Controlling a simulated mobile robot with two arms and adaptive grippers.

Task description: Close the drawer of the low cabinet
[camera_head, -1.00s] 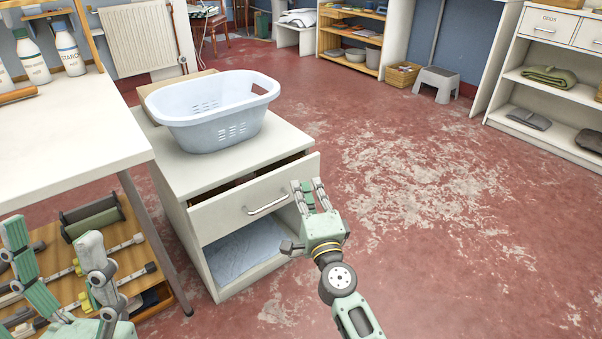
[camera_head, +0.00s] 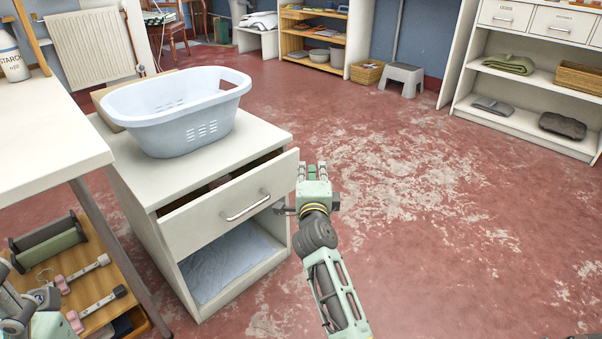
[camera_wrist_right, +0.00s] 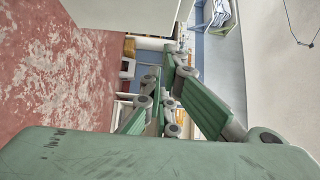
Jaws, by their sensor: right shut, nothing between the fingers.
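The low cabinet (camera_head: 140,180) is white, with its top drawer (camera_head: 200,220) pulled partly open. A dark gap shows behind the drawer front, which has a metal bar handle (camera_head: 245,206). My right gripper (camera_head: 313,172) is shut and empty, just right of the drawer front's right end. I cannot tell whether it touches the front. Its green fingers (camera_wrist_right: 165,105) also show in the wrist view, with a pale panel I cannot identify at the top. My left gripper (camera_head: 25,310) is cut off at the lower left corner, its fingers not clear.
A pale blue laundry basket (camera_head: 185,125) stands on the cabinet top. Below the drawer is an open compartment with a folded blue cloth (camera_head: 225,265). A white table (camera_head: 50,130) stands close on the left. The red floor (camera_head: 420,230) to the right is clear.

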